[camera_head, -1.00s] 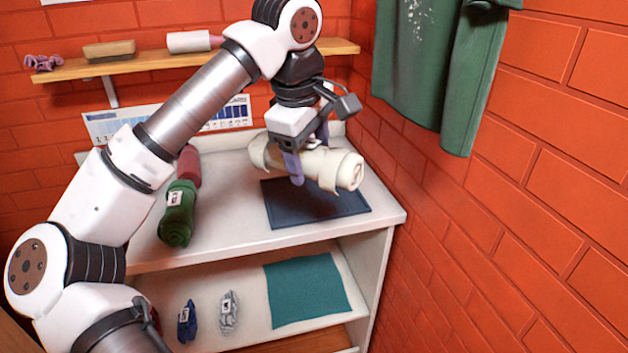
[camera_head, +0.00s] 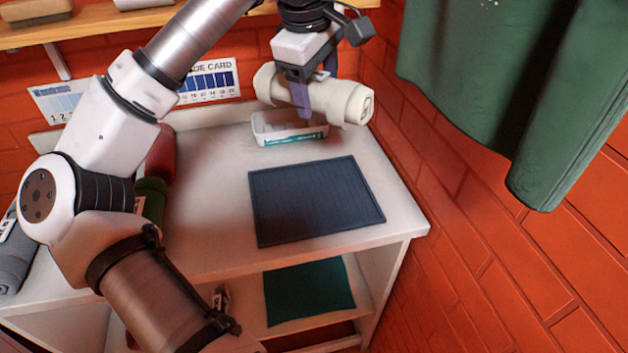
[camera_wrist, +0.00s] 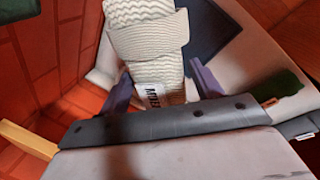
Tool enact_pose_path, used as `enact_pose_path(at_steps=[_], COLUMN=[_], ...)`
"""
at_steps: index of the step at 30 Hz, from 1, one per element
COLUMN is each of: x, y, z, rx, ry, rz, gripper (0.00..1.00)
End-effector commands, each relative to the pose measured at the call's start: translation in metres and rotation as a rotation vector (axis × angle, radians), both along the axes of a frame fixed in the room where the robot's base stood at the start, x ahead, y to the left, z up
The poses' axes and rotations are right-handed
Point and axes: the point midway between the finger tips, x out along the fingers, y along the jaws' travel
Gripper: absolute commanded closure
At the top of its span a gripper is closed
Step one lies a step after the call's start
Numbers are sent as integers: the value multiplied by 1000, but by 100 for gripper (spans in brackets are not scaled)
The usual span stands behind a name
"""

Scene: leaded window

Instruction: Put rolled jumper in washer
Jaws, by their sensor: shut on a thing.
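The rolled jumper (camera_head: 314,97) is cream with a strap band around it. My gripper (camera_head: 312,103) is shut on it near its middle and holds it level above the back right of the white counter. In the wrist view the ribbed jumper (camera_wrist: 148,45) sits between the two purple fingers of my gripper (camera_wrist: 160,92), with a printed label near them. The jumper hangs above a small white tray and partly hides it. No washer can be made out in these views.
The white tray (camera_head: 288,138) with a teal label stands behind the dark mat (camera_head: 312,200), which is bare. A red roll (camera_head: 162,155) and a green roll (camera_head: 151,195) lie at left, partly behind my arm. A green garment (camera_head: 520,90) hangs at right. A teal cloth (camera_head: 309,292) lies on the lower shelf.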

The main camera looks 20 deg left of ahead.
Motion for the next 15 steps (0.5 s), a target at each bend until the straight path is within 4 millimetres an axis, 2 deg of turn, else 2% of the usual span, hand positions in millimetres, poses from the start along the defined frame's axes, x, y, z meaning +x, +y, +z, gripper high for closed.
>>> enact_pose_path(at_steps=[5,15], x=[-1,-1], y=[1,0], z=[-21,-110], rx=[-2,-4], ry=[2,3], rz=[0,-1], gripper=[70,70])
